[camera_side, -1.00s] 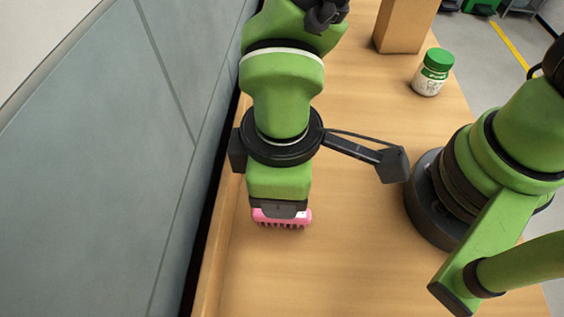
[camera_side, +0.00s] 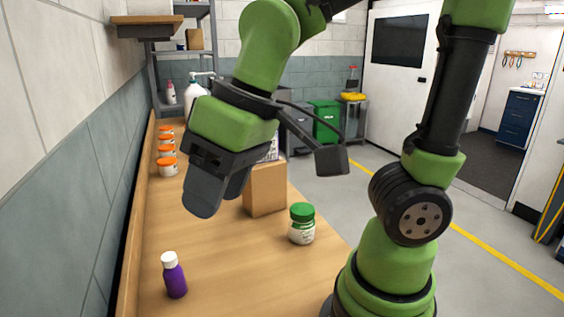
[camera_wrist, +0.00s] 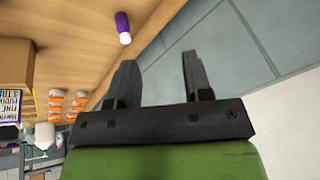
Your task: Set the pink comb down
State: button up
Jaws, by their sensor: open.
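The pink comb is not visible in either current view; where it lies cannot be seen. My gripper (camera_side: 217,203) is raised above the wooden counter (camera_side: 225,265), its fingers tilted downward. In the wrist view, the two dark fingers of my gripper (camera_wrist: 158,65) stand apart with nothing between them.
A purple bottle (camera_side: 175,279) with a white cap stands on the counter's near left. A green-lidded jar (camera_side: 302,226) and a cardboard box (camera_side: 264,190) stand at right. Orange-lidded jars (camera_side: 167,168) line the wall side, with a white pump bottle (camera_side: 196,100) behind. The front middle is clear.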

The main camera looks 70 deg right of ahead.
jog(key=s+d+r+m+t, duration=0.3)
jog(key=s+d+m, duration=0.2)
jog(key=d, duration=0.1)
jog(key=shift+d+r+t+h, duration=0.15)
jog(key=shift+d+t+h, duration=0.1)
jog(key=shift+t+h, duration=0.05)
dwell(0.8)
